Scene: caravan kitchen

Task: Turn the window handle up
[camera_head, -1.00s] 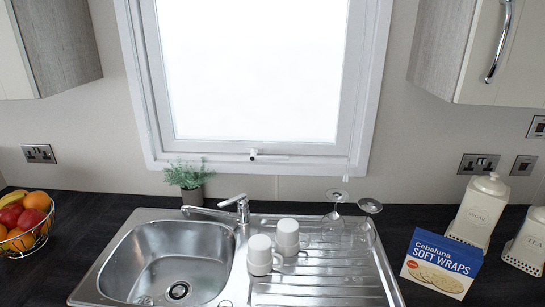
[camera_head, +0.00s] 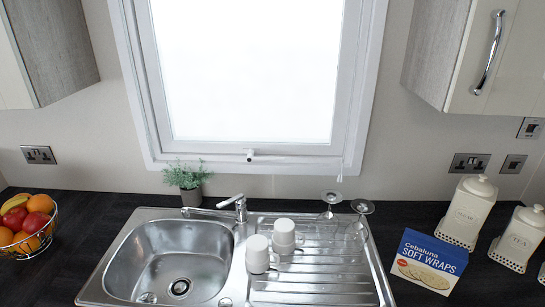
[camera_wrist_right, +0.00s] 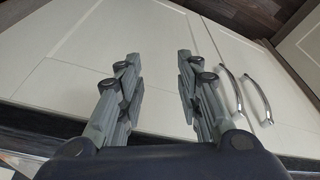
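The window (camera_head: 247,70) is a bright pane in a white frame on the back wall, above the sink. Its small white handle (camera_head: 252,155) sits at the middle of the bottom frame, with a dark spot at its pivot. It appears to lie sideways, pointing right along the frame. My right gripper (camera_wrist_right: 158,75) shows in the right wrist view, its two fingers well apart with nothing between them. It faces white cupboard doors (camera_wrist_right: 155,50), away from the window. My left gripper is in no view.
Below the window are a steel sink (camera_head: 175,262), a tap (camera_head: 237,203), a potted plant (camera_head: 187,178), two white mugs (camera_head: 284,236) and upturned wine glasses (camera_head: 362,207). A wraps box (camera_head: 428,262) and canisters (camera_head: 470,212) stand right; a fruit bowl (camera_head: 27,235) stands left.

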